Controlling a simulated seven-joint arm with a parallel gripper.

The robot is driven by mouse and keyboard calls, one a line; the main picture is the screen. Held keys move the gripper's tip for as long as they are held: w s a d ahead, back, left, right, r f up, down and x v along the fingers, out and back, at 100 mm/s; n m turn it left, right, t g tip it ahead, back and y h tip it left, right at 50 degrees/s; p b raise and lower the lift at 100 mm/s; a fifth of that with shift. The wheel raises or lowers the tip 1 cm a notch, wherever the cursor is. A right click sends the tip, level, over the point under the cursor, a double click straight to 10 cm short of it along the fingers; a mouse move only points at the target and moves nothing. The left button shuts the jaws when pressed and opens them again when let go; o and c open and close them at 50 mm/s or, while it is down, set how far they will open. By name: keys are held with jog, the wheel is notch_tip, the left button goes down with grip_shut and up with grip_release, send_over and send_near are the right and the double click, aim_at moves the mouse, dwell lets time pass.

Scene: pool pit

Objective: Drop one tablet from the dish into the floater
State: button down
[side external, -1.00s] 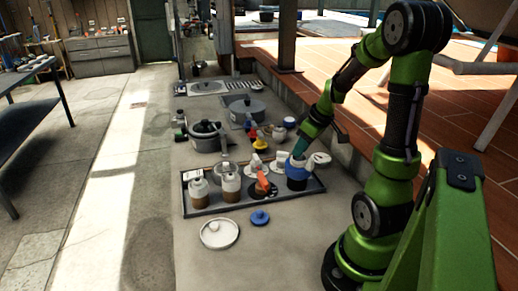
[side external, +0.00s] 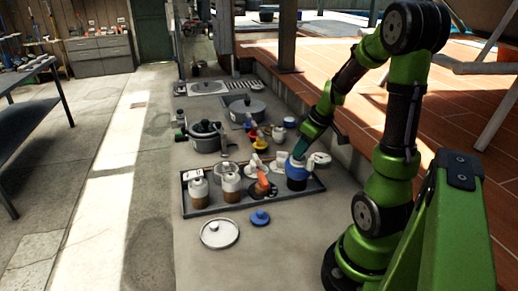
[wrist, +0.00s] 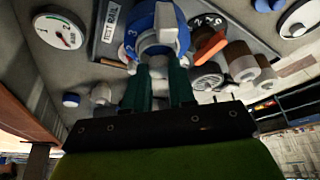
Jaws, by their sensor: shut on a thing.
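A blue and white floater (side external: 297,173) stands at the right end of the grey tray. In the wrist view, its blue numbered ring (wrist: 131,50) and a white bar on top show close beyond my fingers. My gripper (side external: 300,152) is right over the floater, its teal fingers pointing down at its top. My gripper (wrist: 160,72) is shut on a small pale thing, seemingly a tablet (wrist: 158,62), mostly hidden between the fingertips. I cannot tell whether it is inside the floater's opening. A round white dish (side external: 219,246) lies in front of the tray; its contents are unclear.
The grey tray (side external: 208,210) also holds white-capped amber bottles (side external: 231,188) and an orange-handled item (side external: 263,186). Pots (side external: 205,142) and small containers crowd the space behind. A white gauge (wrist: 60,30) is near the floater. The front deck is mostly clear.

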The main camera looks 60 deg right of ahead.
jog(key=c, duration=0.9)
grip_release()
jog(key=shift+o, duration=0.2)
jog(key=shift+r, duration=0.1)
jog(key=shift+r, duration=3.4)
